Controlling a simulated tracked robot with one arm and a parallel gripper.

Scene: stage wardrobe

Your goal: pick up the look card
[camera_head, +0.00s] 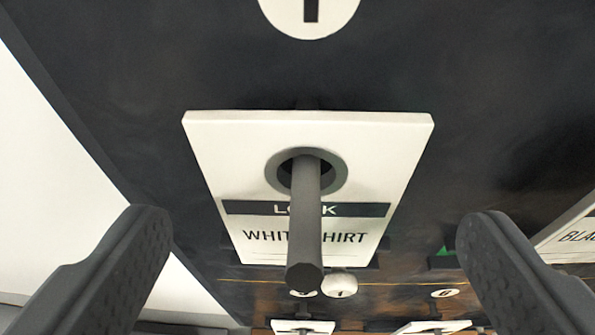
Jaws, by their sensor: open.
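The look card (230,150) is a white tag with a dark band reading "LOOK" and the words "WHITE SHIRT" below it. It hangs on a dark grey peg (306,220) that passes through the grey-ringed hole near its top and sticks out toward the camera, hiding some of the lettering. My gripper (312,225) is open, with one dark finger at the lower left and one at the lower right. The card shows between the two fingers, and neither finger appears to touch it.
A dark board (480,90) stands behind the card. A round white number label (308,14) is above it. Another card (575,236), reading "BLAC…", is partly visible at the right edge, near the right finger. Small labels and more cards show below. A white surface (50,150) lies at left.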

